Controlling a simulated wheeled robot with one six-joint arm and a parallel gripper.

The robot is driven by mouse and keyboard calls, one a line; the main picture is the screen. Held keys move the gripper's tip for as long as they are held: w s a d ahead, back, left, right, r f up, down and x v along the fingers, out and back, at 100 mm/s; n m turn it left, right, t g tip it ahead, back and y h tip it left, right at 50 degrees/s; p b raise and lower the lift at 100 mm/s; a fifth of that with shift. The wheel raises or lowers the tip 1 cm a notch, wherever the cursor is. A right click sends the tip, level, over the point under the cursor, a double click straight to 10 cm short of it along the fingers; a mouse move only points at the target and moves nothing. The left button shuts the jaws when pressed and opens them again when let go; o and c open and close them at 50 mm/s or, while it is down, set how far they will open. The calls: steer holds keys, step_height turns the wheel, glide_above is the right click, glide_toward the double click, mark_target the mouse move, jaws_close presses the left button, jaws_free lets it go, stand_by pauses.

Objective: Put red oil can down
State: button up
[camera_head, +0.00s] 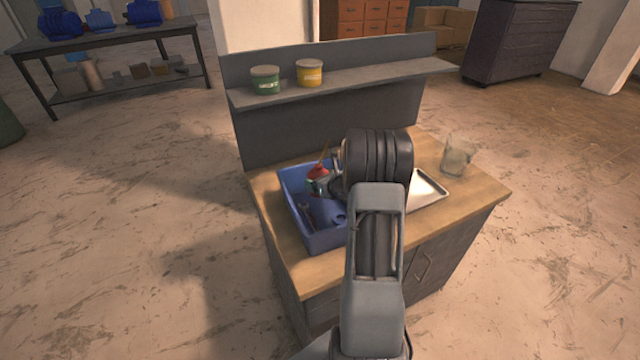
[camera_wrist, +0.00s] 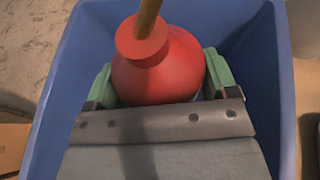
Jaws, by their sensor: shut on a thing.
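The red oil can (camera_wrist: 157,70) has a round body, a red cap and a thin brownish spout. In the wrist view my gripper (camera_wrist: 160,85) is shut on it, with a green finger on each side of the body. In the head view the red oil can (camera_head: 317,174) is at the blue bin (camera_head: 318,243) on the workbench, partly hidden by my gripper (camera_head: 322,184). The bin's walls surround the can in the wrist view. Whether the can touches the bin's floor cannot be told.
A blue item (camera_head: 325,212) lies in the bin. A metal tray (camera_head: 428,190) and a clear glass container (camera_head: 457,157) are on the right of the wooden bench top (camera_head: 478,190). Green (camera_head: 265,80) and yellow (camera_head: 310,73) cans stand on the shelf (camera_head: 370,77) behind.

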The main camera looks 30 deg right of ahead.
steer(key=shift+f, duration=0.9)
steer(key=shift+f+b, duration=0.7)
steer(key=shift+b, duration=0.35)
steer(key=o, duration=1)
steer(key=shift+c, duration=0.2)
steer(key=shift+r, duration=0.1)
